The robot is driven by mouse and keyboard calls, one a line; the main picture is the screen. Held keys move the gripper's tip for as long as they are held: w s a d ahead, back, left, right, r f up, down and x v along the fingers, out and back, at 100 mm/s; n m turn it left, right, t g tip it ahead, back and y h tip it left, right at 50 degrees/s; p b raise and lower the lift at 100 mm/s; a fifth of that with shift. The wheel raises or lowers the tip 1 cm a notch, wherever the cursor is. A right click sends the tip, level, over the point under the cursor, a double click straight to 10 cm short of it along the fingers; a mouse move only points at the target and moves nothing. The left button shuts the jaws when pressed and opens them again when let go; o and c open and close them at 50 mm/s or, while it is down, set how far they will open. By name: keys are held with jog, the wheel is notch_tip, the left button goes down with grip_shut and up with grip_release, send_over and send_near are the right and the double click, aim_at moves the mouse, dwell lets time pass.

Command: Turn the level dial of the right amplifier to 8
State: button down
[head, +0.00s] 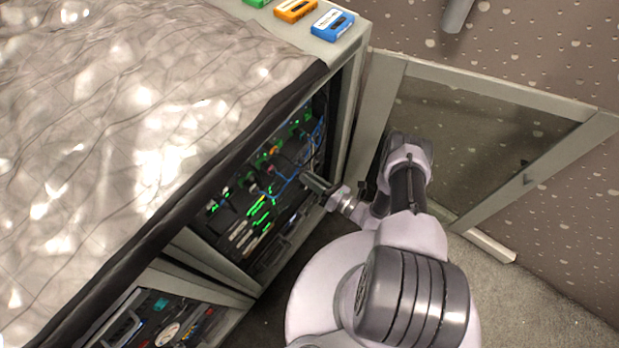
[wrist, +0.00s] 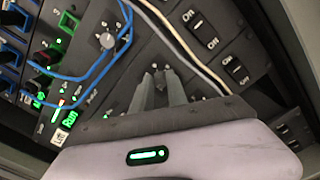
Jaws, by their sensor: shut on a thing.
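In the wrist view my gripper (wrist: 159,75) points up into the panel with both grey fingers closed around a small dark dial (wrist: 160,80), by its place the right amplifier's level dial. White marks show around it, but its pointer and any numbers are hidden or too small to read. Another grey dial (wrist: 107,40), ringed with white marks, stands free to the upper left. In the head view my gripper (head: 316,182) reaches into the open rack (head: 262,190) from the right.
Blue cables (wrist: 95,72) and a pale cable (wrist: 185,45) cross the panel near my fingers. On/off switches (wrist: 238,70) lie to the right. In the head view the open cabinet door (head: 480,125) stands right of my arm, and a crumpled silvery cover (head: 120,120) lies on top.

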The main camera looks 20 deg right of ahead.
jog(key=shift+s+a+f+m, duration=0.1)
jog(key=shift+m, duration=8.8)
jog(key=shift+s+a+f+m, duration=0.1)
jog(key=shift+m, duration=8.8)
jog(key=shift+d, duration=0.1)
jog(key=c, duration=1.3)
grip_release()
jog(key=shift+w, duration=0.1)
